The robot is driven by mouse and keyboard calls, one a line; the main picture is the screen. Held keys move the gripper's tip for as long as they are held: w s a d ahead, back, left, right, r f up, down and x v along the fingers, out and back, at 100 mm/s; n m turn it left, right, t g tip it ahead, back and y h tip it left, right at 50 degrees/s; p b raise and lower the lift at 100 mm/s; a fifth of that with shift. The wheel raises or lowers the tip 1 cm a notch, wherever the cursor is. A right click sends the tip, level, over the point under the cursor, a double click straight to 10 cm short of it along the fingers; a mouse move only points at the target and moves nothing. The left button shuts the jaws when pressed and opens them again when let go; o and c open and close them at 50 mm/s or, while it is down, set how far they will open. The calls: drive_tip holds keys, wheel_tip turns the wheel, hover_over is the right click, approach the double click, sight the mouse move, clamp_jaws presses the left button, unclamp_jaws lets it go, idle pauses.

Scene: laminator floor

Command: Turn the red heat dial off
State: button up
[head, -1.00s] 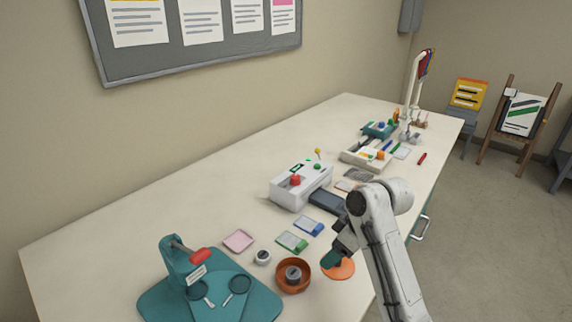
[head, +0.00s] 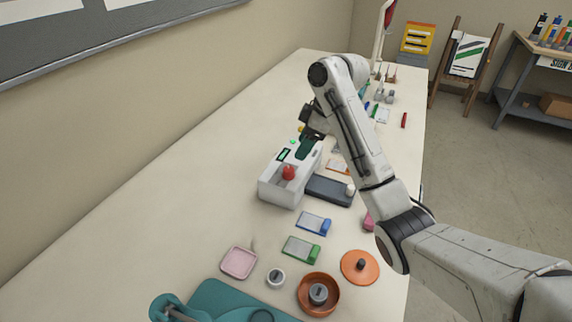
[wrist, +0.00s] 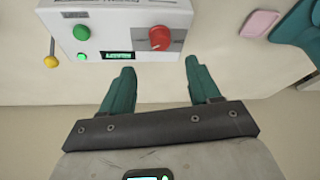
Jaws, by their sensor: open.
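The red heat dial (head: 288,173) is on top of the white laminator (head: 276,192) in the head view. In the head view my gripper (head: 305,150) is over the laminator's far end.
A green button (wrist: 82,32) and a lit display (wrist: 117,56) are beside the dial. A yellow-knobbed lever (wrist: 50,61) sticks out at the laminator's side. A pink dish (head: 239,262), an orange bowl (head: 318,293) and laminated cards (head: 314,223) lie nearer on the table.

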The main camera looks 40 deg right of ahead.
sight(289, 169)
drive_tip(key=x, duration=0.9)
drive_tip(key=shift+f, duration=0.2)
drive_tip(key=c, duration=1)
